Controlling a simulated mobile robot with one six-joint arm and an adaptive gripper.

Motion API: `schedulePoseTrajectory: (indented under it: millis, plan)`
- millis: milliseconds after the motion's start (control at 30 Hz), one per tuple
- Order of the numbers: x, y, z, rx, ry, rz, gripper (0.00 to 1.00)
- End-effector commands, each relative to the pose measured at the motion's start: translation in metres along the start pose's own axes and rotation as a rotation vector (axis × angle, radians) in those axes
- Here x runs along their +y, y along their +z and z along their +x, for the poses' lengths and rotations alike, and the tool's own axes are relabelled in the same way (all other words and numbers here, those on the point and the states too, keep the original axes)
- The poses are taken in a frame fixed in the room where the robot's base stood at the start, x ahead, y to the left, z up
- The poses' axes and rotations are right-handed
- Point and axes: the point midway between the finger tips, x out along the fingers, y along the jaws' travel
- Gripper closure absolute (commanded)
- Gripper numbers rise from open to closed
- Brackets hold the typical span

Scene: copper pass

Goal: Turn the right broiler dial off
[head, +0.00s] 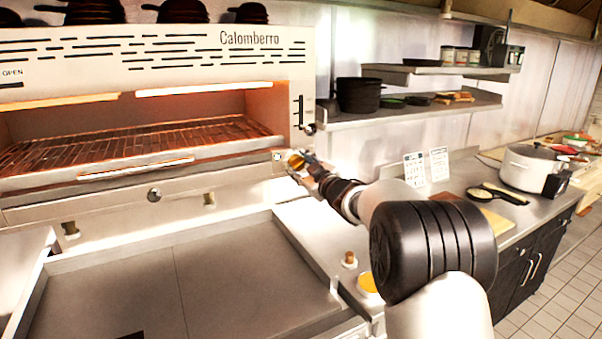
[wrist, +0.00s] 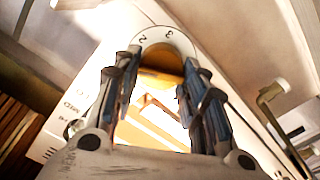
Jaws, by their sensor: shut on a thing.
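The broiler (head: 180,183) is a large silver unit marked "Calomberro", with its heating elements glowing orange above a rack. Its right dial is a golden knob (wrist: 162,82) with a white ring around it, on which the numbers 2 and 3 show. In the head view the dial (head: 295,160) is small, at the right end of the broiler front. My gripper (wrist: 158,66) has its two fingers on either side of the knob and is shut on it. My gripper (head: 304,166) also shows in the head view, reaching in from the right. The dial's pointer cannot be made out.
A flat griddle (head: 230,270) lies below the broiler. A wall shelf (head: 400,116) with a dark pot (head: 358,95) is to the right. A white pot (head: 527,168) stands on the right counter. A lever-like handle (wrist: 270,93) is right of the fingers.

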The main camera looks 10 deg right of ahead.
Motion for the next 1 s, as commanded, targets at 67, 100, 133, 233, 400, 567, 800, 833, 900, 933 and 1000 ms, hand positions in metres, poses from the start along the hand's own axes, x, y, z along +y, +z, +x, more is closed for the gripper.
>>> schedulePoseTrajectory:
  millis: [67,100,133,233,400,567,800,833,900,933,1000]
  plan:
    - [-0.0016,0.0019,-0.0001,0.001,0.001,-0.075,0.84]
    - [-0.0019,0.002,-0.0001,0.001,0.001,-0.113,0.84]
    - [-0.002,0.002,-0.0001,0.002,0.001,-0.141,0.84]
    - [-0.0024,0.0021,0.0,0.001,0.001,-0.236,0.84]
    - [-0.0031,0.0021,-0.0001,0.002,0.001,-0.398,0.84]
    - [-0.0036,0.0025,0.0,0.001,0.001,-0.55,0.84]
    - [-0.0044,0.0027,0.0,0.001,0.0,-0.76,0.84]
    - [-0.0043,0.0027,0.0,0.001,0.0,-0.784,0.84]
    - [-0.0041,0.0025,0.0,0.0,0.001,-0.833,0.84]
    - [-0.0041,0.0024,0.0,0.0,0.001,-0.854,0.84]
    - [-0.004,0.0023,0.0,0.0,0.001,-0.897,0.84]
